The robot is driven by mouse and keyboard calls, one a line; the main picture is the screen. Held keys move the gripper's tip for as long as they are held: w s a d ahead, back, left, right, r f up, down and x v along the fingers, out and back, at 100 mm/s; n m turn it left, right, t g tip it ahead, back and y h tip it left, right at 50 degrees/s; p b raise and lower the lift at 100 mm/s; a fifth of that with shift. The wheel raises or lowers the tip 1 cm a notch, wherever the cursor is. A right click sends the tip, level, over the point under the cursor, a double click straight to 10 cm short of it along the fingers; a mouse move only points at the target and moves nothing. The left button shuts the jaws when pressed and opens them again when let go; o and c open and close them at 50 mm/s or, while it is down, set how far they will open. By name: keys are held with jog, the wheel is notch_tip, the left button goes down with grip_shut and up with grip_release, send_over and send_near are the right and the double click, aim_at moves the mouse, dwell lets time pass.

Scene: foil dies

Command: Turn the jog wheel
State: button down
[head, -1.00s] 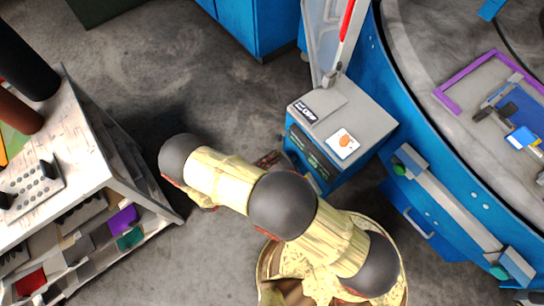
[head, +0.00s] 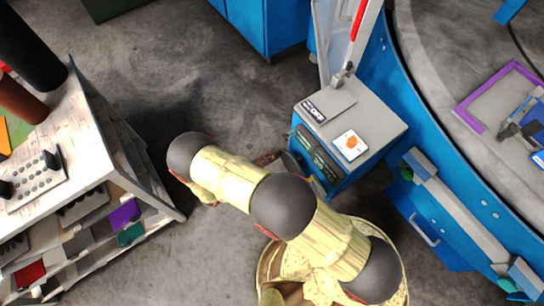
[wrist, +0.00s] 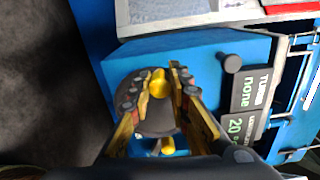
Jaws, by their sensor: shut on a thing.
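The jog wheel (wrist: 158,118) is a dark round disc with a yellow knob on the blue front of a cabinet, seen in the wrist view. The yellow knob shows between the fingertips. The near part of the wheel is partly hidden by the fingers. In the head view my gripper (head: 270,158) reaches the cabinet's left side, mostly hidden behind my arm.
A small dark knob (wrist: 231,63) is beside the wheel. A white shelf unit (head: 85,150) stands left, a curved blue bench (head: 460,175) right. Floor between is clear.

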jog(key=shift+a, duration=0.1)
dwell(0.3)
jog(key=c, duration=1.6)
grip_release()
jog(key=shift+c, duration=0.2)
jog(key=v, duration=1.2)
